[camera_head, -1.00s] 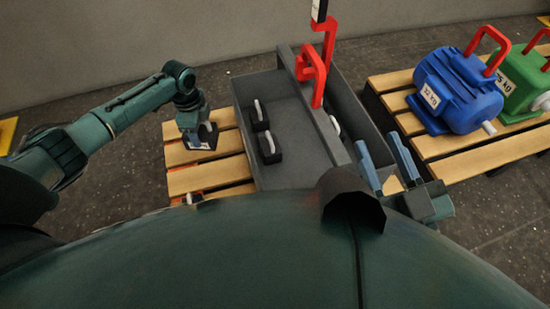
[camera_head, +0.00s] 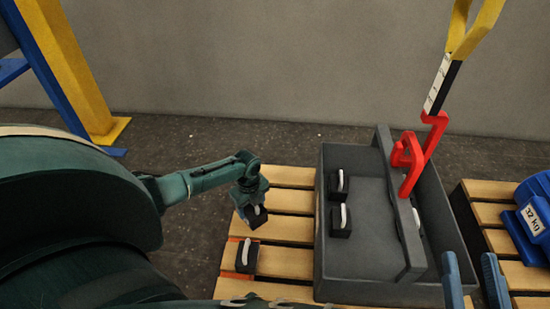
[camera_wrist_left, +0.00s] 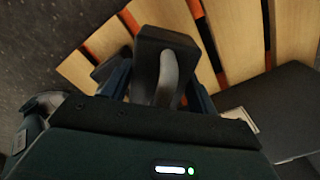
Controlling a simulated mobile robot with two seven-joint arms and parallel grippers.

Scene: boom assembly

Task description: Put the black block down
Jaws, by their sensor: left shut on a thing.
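My left gripper (camera_head: 252,204) is shut on a black block (camera_head: 257,219) with a pale handle and holds it over the wooden pallet (camera_head: 286,201). In the left wrist view the held block (camera_wrist_left: 147,46) sits between the blue fingers, its pale handle towards the camera. I cannot tell how high above the slats it is. A second black block (camera_head: 241,258) stands on the same pallet, nearer to me. Two more black blocks, (camera_head: 332,186) and (camera_head: 335,222), stand in the grey crate (camera_head: 327,279). My right gripper (camera_head: 469,258) shows two separated blue fingers, open and empty.
A red hook (camera_head: 410,150) on a yellow sling stands at the crate's divider. A blue weight (camera_head: 531,222) rests on another pallet at right. A yellow and blue frame (camera_head: 75,75) stands at the far left. Pallet slats beside the crate are bare.

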